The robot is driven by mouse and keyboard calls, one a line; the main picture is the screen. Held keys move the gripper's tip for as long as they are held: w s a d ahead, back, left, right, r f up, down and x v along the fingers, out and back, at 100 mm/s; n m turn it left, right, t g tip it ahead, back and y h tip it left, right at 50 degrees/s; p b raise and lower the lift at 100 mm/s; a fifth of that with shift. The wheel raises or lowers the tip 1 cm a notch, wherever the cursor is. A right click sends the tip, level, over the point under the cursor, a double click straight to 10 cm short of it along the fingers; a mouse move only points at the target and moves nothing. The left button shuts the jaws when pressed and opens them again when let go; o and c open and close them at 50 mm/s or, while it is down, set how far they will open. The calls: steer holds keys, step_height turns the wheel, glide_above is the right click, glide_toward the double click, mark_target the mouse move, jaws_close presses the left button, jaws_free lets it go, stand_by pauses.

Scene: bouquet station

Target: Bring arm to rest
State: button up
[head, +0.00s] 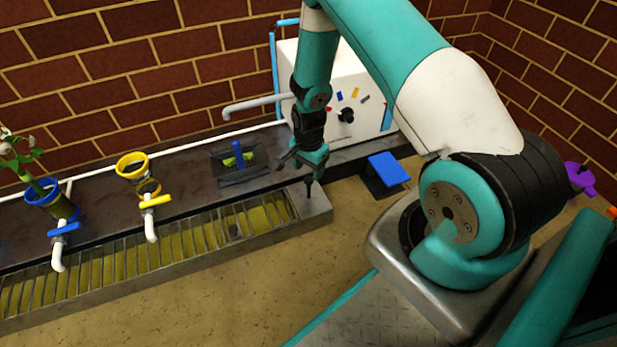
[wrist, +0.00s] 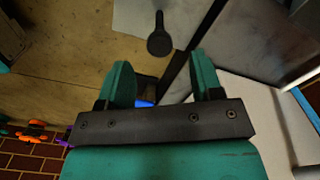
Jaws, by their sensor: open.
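My arm reaches out over the bench, bent down at the wrist. My gripper (head: 302,172) hangs near the right end of the slatted metal trough (head: 318,207). In the wrist view my gripper (wrist: 162,80) has its two teal fingers well apart. I see nothing held between them. A dark, round-ended piece (wrist: 160,42) shows beyond the fingertips. I cannot tell what it is or how far off it lies.
A white box (head: 345,75) with a grey spout (head: 258,106) stands behind the arm. A blue pad (head: 389,169) is right of the gripper. A yellow ring holder (head: 132,166) and a blue pot (head: 46,199) with flowers stand left. Open floor lies before the trough.

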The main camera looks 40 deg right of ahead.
step_height(320, 180, up, 4)
steer(key=shift+f+p, duration=0.15)
steer(key=shift+p, duration=1.05)
steer(key=shift+f, duration=0.15)
